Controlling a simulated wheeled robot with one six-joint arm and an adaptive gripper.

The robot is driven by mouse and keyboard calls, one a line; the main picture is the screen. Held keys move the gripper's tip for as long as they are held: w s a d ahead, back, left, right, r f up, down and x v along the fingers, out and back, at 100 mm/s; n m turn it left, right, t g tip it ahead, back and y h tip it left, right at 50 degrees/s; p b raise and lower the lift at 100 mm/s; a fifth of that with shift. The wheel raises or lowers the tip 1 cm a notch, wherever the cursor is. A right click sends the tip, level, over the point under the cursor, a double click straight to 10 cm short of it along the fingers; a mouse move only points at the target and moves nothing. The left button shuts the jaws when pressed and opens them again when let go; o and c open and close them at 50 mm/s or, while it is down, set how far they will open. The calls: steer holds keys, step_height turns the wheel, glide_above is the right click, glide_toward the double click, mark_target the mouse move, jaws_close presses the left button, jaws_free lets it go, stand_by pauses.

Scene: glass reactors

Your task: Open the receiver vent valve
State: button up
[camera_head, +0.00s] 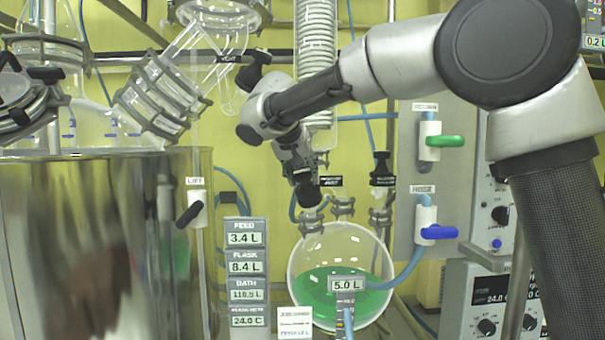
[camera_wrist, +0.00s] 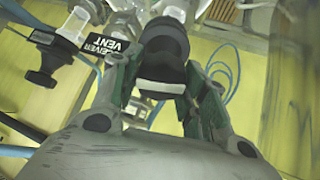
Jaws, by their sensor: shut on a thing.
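The receiver vent valve has a black knob (camera_wrist: 163,52), beside a black tag (camera_wrist: 113,47) reading RECEIVER VENT in the wrist view. My gripper (camera_wrist: 162,75) has one green-padded finger on each side of this knob and is shut on it. In the head view my gripper (camera_head: 303,176) reaches down from the upper right, and the black knob (camera_head: 308,196) shows just below its fingers. The valve sits above the round glass receiver flask (camera_head: 340,250), which holds green liquid and bears a 5.0 L display. The valve's stem is mostly hidden.
A second black-topped valve (camera_head: 382,170) stands right of the vent valve. A glass coil condenser (camera_head: 316,40) rises behind my arm. A steel bath (camera_head: 100,240) fills the left. A panel with a green handle (camera_head: 445,141) and a blue handle (camera_head: 439,232) is at the right.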

steer(key=shift+n, duration=0.3)
steer(key=n+y, duration=0.1)
steer(key=n, duration=0.4)
steer(key=shift+n, duration=0.3)
steer(key=n+y, duration=0.1)
steer(key=n, duration=0.4)
steer(key=shift+a+n+g, duration=0.1)
steer(key=shift+n+g, duration=0.2)
steer(key=n+g, duration=0.1)
steer(key=n, duration=0.4)
steer(key=shift+f+n+y, duration=0.1)
steer(key=shift+n+y, duration=0.2)
steer(key=shift+y, duration=0.1)
steer(key=n+g, duration=0.1)
steer(key=n, duration=0.4)
steer(key=shift+s, duration=0.1)
steer(key=n+g, duration=0.1)
steer(key=n, duration=0.4)
steer(key=shift+s+f, duration=0.1)
steer(key=n+h, duration=0.1)
steer(key=n, duration=0.4)
steer(key=shift+n+g, duration=0.3)
steer(key=shift+g, duration=0.1)
steer(key=n+h, duration=0.1)
steer(key=n, duration=0.6)
steer(key=n+h, duration=0.1)
steer(key=n, duration=0.2)
steer(key=shift+n+h, duration=0.3)
